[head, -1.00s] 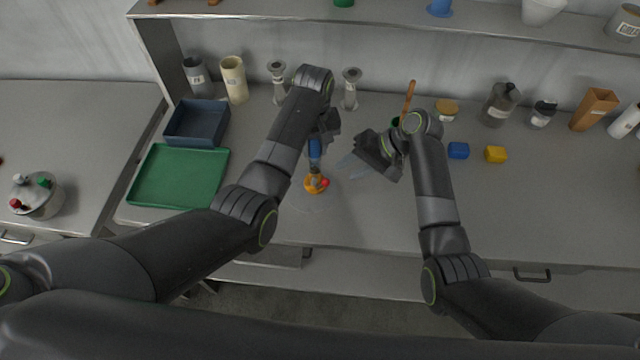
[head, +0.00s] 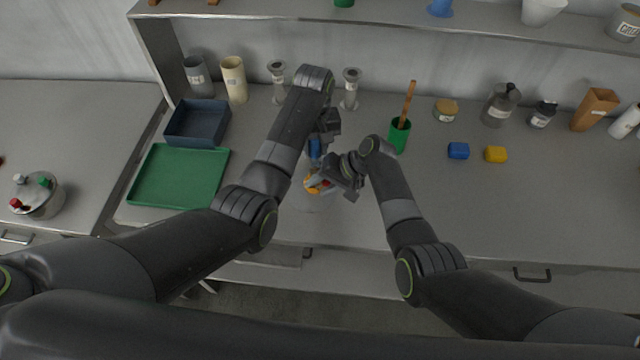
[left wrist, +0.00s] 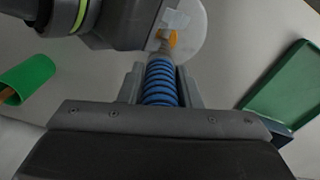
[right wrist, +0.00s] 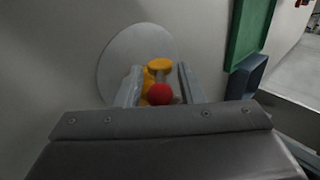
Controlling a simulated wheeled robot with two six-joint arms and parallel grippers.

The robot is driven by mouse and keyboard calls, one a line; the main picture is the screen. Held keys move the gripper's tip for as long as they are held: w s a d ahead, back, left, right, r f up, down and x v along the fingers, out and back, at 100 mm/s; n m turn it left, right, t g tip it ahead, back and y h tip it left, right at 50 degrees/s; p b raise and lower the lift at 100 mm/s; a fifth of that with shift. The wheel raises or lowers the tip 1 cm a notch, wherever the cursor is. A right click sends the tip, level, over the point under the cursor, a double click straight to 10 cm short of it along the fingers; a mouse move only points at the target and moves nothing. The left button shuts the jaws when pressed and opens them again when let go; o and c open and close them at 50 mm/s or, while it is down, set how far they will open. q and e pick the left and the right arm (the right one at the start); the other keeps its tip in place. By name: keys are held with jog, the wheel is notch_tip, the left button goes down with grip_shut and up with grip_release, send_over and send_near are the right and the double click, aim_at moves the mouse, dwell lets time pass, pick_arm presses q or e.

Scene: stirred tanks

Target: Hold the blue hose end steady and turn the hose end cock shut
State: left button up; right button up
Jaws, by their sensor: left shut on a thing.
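The blue hose end (left wrist: 161,84) is ribbed and lies between the fingers of my left gripper (left wrist: 160,88), which is shut on it; a bit of it shows in the head view (head: 314,149). The orange-yellow cock (right wrist: 158,67) is at the hose end's near end, with a red ball (right wrist: 159,94) on its handle. In the right wrist view my right gripper (right wrist: 160,86) is open, its fingers on either side of the red ball, with small gaps seeming to show. In the head view the right gripper partly covers the cock (head: 311,185).
A pale round disc (right wrist: 112,65) lies under the cock. A green tray (head: 178,176) and dark blue bin (head: 196,123) stand to the left. A green cup (head: 399,135) with a wooden handle, a blue block (head: 458,150) and a yellow block (head: 495,154) are to the right.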

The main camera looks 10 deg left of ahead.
jog(key=shift+a+f, duration=0.15)
jog(key=shift+f, duration=0.05)
jog(key=shift+c, duration=0.2)
grip_shut()
jog(key=shift+f+y, duration=0.1)
jog(key=shift+y, duration=0.2)
jog(key=shift+d+f+y, duration=0.15)
jog(key=shift+d+y, duration=0.1)
jog(key=shift+y, duration=0.55)
jog(key=shift+s+d+f+y, duration=0.1)
jog(key=shift+f+y, duration=0.05)
jog(key=shift+y, duration=0.55)
jog(key=shift+f+y, duration=0.15)
jog(key=shift+y, duration=0.55)
jog(key=shift+f+y, duration=0.1)
jog(key=shift+y, duration=0.4)
